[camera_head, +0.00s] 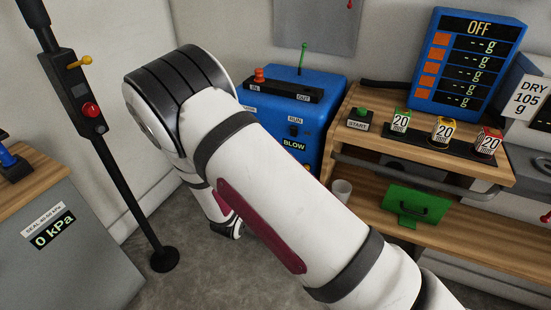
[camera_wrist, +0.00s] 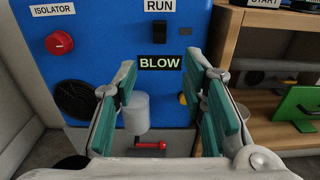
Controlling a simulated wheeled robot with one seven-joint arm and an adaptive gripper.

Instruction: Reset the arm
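My arm reaches across the middle of the head view, bent at a dark-banded joint at upper left. My gripper (camera_wrist: 161,70) is open in the wrist view, with its green-padded fingers well apart. It faces the front of a blue machine (camera_wrist: 100,45) with a BLOW label, a RUN label and a red ISOLATOR knob (camera_wrist: 60,43). A grey cylinder (camera_wrist: 136,112) shows between the fingers, close to the left one; I cannot tell whether they touch. In the head view my arm hides the gripper and part of the blue machine (camera_head: 305,105).
A blue OFF display (camera_head: 467,60) stands behind. A black post (camera_head: 130,190) and grey cabinet (camera_head: 75,250) are left.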

